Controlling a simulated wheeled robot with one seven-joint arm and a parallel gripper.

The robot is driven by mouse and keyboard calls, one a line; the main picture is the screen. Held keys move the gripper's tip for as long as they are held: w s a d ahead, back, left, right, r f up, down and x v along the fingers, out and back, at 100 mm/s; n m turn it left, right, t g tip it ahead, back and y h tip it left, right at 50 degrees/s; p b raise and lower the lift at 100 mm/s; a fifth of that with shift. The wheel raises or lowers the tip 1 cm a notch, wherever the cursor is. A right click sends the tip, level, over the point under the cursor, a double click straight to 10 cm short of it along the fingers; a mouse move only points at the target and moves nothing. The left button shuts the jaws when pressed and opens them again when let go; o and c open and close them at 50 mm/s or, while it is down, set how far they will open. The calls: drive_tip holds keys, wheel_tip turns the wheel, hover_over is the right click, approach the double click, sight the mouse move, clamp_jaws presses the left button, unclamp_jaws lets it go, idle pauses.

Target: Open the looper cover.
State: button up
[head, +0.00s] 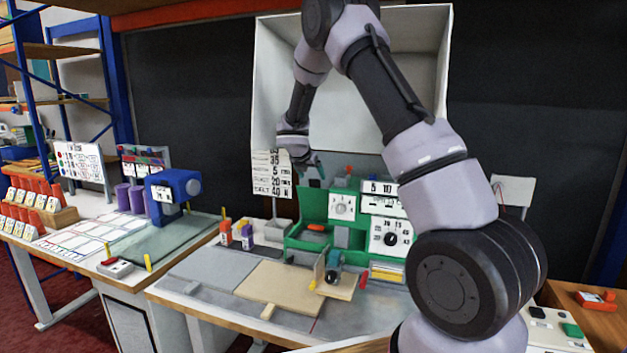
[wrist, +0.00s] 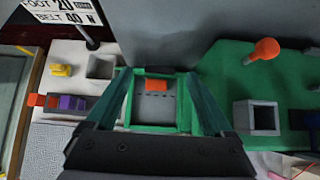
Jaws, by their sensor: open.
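The green binding machine (head: 312,203) stands at the back of the middle bench, under a large white hood. A green-edged bay at its left holds an orange piece (head: 317,227). The wrist view shows an orange tab (wrist: 157,85) on a grey surface with a dashed line, framed in green. I take this grey panel (wrist: 153,106) to be the looper cover, but cannot be sure; its hinge is not clear. My gripper (head: 307,167) is above the machine's left part, pointing down. In the wrist view its two green fingers (wrist: 160,105) are apart and empty, either side of the tab.
An orange knob (wrist: 266,48) and a square grey post (wrist: 257,118) stand right of the fingers. Orange and purple spools (head: 236,235) stand left of the machine. A beige board (head: 278,287) lies in front. A blue machine (head: 172,188) stands on the left bench.

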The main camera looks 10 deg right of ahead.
drive_tip(key=v, duration=0.6)
drive_tip(key=shift+s+r, duration=0.25)
drive_tip(key=shift+r, duration=0.05)
drive_tip(key=shift+a, duration=0.1)
drive_tip(key=s+d+r+m+g+y, duration=0.1)
drive_tip(key=s+d+r+m, duration=0.2)
drive_tip(key=s+r+m, duration=0.5)
drive_tip(key=s+d+r+m+g+y, duration=0.1)
drive_tip(key=s+d+r+m, duration=0.35)
drive_tip(key=s+m, duration=0.45)
drive_tip(key=s+a+r+m+t+y, duration=0.1)
drive_tip(key=s+a+r+m+y, duration=0.1)
drive_tip(key=s+m, duration=0.6)
drive_tip(key=s+a+r+m+y, duration=0.2)
drive_tip(key=s+m, duration=0.6)
drive_tip(key=s, duration=0.8)
drive_tip(key=shift+s+a+t+y, duration=0.4)
drive_tip(key=shift+a+y, duration=0.1)
drive_tip(key=shift+a, duration=0.3)
drive_tip(key=shift+r, duration=0.1)
